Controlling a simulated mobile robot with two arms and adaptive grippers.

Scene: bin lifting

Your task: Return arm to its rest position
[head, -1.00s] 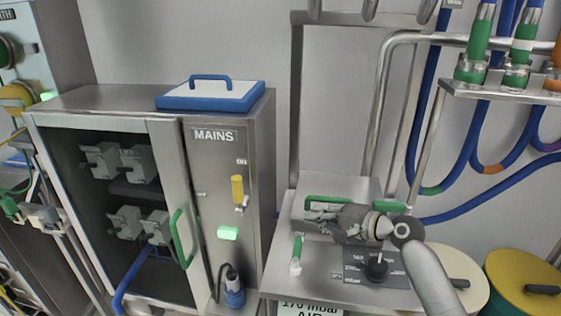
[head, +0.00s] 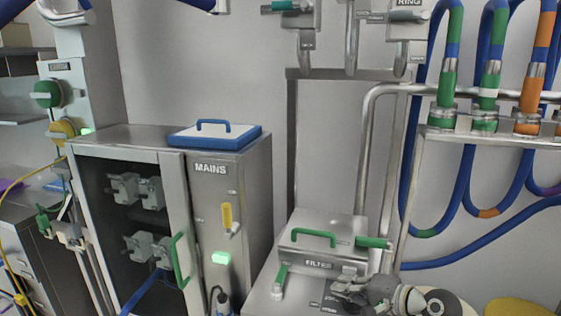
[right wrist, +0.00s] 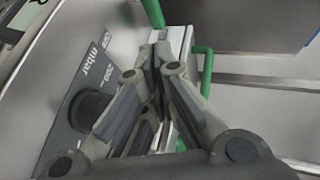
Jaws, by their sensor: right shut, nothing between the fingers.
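My right gripper (head: 342,290) is grey, shut and empty. In the head view it is low, in front of the steel box marked FILTER (head: 320,254), over the dark dial panel. The right wrist view shows its fingers (right wrist: 158,48) closed together at the tips, with a black knob (right wrist: 90,108) on the panel to the left and green handles around. I do not see my left gripper.
The FILTER box has a green lid handle (head: 313,238) and a green lever (head: 372,242) at its right. A green-handled valve (head: 280,281) stands in front. The MAINS cabinet (head: 213,190) is left. Blue hoses (head: 412,165) hang at right.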

